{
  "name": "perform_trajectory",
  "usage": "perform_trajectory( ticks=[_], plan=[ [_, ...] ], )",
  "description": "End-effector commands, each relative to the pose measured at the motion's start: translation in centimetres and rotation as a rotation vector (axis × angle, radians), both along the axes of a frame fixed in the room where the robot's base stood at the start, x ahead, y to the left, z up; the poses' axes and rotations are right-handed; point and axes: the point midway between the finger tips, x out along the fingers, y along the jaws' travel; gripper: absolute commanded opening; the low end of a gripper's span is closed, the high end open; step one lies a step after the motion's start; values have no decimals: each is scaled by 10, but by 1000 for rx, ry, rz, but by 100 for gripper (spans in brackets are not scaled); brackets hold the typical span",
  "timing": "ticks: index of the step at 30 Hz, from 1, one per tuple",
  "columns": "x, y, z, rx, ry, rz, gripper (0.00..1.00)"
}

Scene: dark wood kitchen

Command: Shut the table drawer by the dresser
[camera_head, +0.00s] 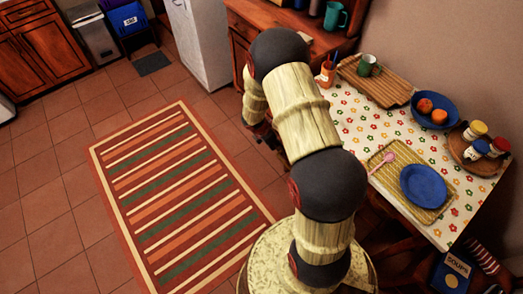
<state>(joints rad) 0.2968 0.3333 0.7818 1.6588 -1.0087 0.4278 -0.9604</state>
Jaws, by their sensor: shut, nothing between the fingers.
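The table (443,225) with a flowered cloth stands at the right. The wooden dresser (247,17) stands behind it at the top, near the table's far end. I cannot make out the table drawer; my arm covers most of the table's left side, so I cannot tell how far out it is. My gripper (268,137) is small and dark, partly hidden by my arm. It is shut and empty, low on the table's left side below the dresser's front. I cannot tell whether it touches anything.
A striped rug (180,200) lies on the open tiled floor at left. A woven tray (375,85), a blue bowl (440,104), a blue plate (424,186) and a round board with jars (467,157) are on the table. A white appliance (199,42) stands beside the dresser.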

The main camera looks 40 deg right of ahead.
Motion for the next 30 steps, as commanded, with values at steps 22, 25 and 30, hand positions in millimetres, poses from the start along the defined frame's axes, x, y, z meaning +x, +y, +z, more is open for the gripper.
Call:
perform_trajectory(
  ticks=[22,25,30],
  plan=[
    [5,-136,1,0,-1,-2,0],
    [5,-139,0,0,0,-1,0],
    [5,-140,0,0,0,0,0]
  ],
)
